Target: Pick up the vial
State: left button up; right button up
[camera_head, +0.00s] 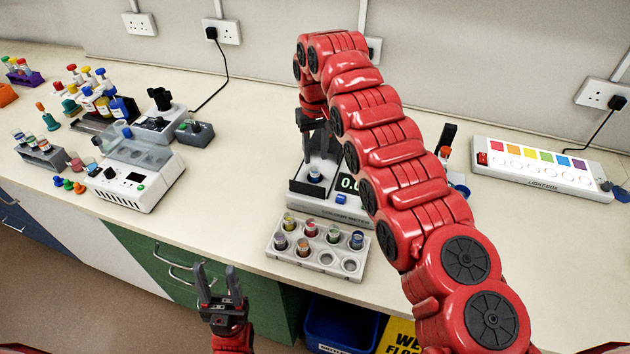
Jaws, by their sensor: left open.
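A small dark-capped vial (315,174) stands in the well of the colour meter (330,207). My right gripper (317,157) hangs just above this vial, pointing down; its dark fingers look apart, with nothing clearly between them. Whether they touch the vial I cannot tell. In front of the meter, a white vial rack (318,262) holds several vials with coloured contents, such as one with a blue top (357,239); its two front right wells are empty. My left gripper (216,268) is open and empty, in front of the bench edge.
My red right arm covers part of the meter and bench behind it. A light box (540,168) lies at right. A white instrument (135,175), bottles and small racks crowd the left. Bench top between instrument and meter is clear. A blue bin (340,325) stands below.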

aim_at(315, 170)
notch_tip(315, 170, down, 2)
jog(key=shift+f+p, duration=0.2)
jog(key=shift+p, duration=0.5)
notch_tip(315, 170, down, 4)
jog(key=shift+w+r+p, duration=0.15)
jog(key=shift+r+p, duration=0.1)
jog(key=shift+p, duration=0.6)
jog(key=shift+w+f, duration=0.1)
jog(key=shift+f, duration=0.25)
grip_shut()
